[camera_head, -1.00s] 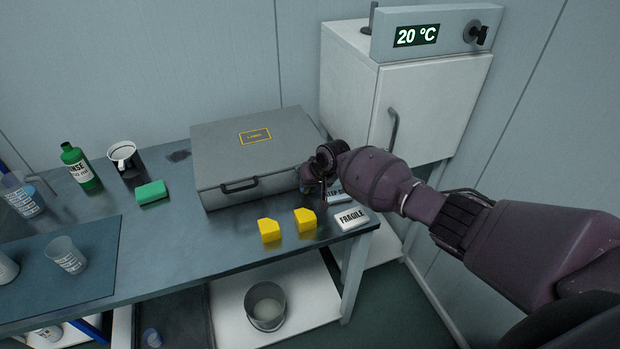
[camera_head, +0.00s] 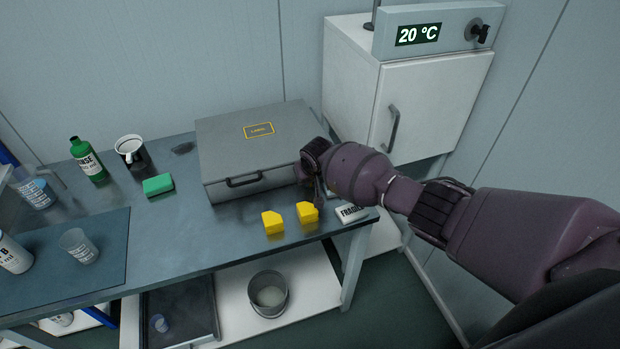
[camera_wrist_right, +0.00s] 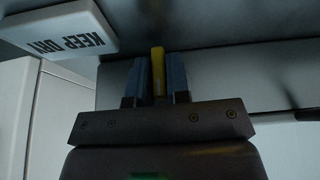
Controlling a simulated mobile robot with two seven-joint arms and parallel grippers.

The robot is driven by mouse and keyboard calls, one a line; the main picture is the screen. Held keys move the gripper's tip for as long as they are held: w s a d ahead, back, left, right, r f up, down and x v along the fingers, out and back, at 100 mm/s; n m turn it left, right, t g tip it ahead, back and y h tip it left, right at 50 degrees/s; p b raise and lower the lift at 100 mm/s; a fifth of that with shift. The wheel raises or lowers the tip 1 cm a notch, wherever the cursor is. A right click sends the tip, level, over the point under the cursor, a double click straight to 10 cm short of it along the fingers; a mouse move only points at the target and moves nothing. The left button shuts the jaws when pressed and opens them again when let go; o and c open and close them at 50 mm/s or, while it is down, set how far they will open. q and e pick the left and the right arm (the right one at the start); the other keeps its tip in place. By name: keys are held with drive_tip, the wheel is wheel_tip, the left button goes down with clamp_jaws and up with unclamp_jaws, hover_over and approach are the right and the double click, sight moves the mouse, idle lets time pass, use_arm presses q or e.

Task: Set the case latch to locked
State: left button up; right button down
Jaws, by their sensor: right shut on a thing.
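The grey case (camera_head: 255,140) lies shut on the bench, with a dark handle (camera_head: 244,181) on its front and a yellow-framed label on its lid. My right gripper (camera_head: 318,194) is at the case's front right corner and hides that part of the front in the head view. In the right wrist view, its two blue-grey fingers (camera_wrist_right: 158,78) are closed around a narrow yellow piece (camera_wrist_right: 158,70), which appears to be the latch lever. The latch's base and markings cannot be made out. My left gripper is not in view.
A KEEP DRY block (camera_wrist_right: 62,28) shows in the right wrist view. A white cabinet (camera_head: 430,110) stands close at the right. A green sponge (camera_head: 158,185) lies left.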

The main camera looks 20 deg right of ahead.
drive_tip(key=c, duration=1.2)
unclamp_jaws()
drive_tip(key=shift+o, duration=0.2)
drive_tip(key=shift+r, duration=0.1)
drive_tip(key=p+v, duration=0.1)
drive_tip(key=v, duration=0.9)
drive_tip(key=shift+r+p, duration=0.3)
drive_tip(key=shift+p, duration=0.05)
drive_tip(key=shift+s, duration=0.1)
